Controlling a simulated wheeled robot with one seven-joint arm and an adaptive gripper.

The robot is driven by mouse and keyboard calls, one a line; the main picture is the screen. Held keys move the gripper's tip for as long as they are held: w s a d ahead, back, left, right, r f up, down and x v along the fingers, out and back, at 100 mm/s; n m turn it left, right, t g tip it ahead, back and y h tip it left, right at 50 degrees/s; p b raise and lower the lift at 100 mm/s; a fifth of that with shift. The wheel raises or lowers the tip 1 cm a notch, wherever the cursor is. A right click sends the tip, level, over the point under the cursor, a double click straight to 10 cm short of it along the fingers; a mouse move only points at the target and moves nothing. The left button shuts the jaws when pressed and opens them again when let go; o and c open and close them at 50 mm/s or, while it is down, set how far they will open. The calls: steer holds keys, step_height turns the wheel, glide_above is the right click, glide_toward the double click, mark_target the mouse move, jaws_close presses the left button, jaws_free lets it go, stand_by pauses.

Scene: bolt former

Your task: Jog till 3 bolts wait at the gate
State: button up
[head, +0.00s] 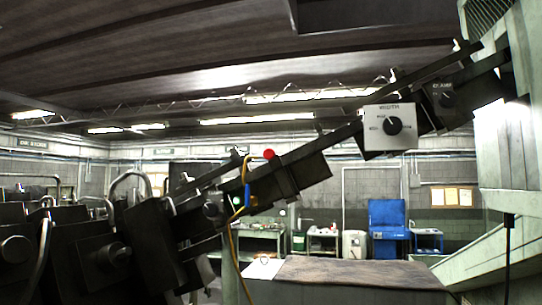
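A dark inclined rail (345,137) runs from the dark machine blocks (70,250) at lower left up to the pale green machine body at upper right. A round red knob or button (269,153) sits on the rail's upper side near its middle. A white plate with a black dial (394,125), its label seeming to read WIDTH, is fixed higher up. A smaller dark dial (447,99) is beside it to the right. I cannot make out any bolts or a gate on the rail. My gripper is not in view.
A table with a brown top (350,273) stands below the rail, with a white sheet (263,267) at its left end. A yellow cable (233,260) hangs from the rail. The pale green housing (500,150) blocks the right side. A blue cabinet (388,222) stands far behind.

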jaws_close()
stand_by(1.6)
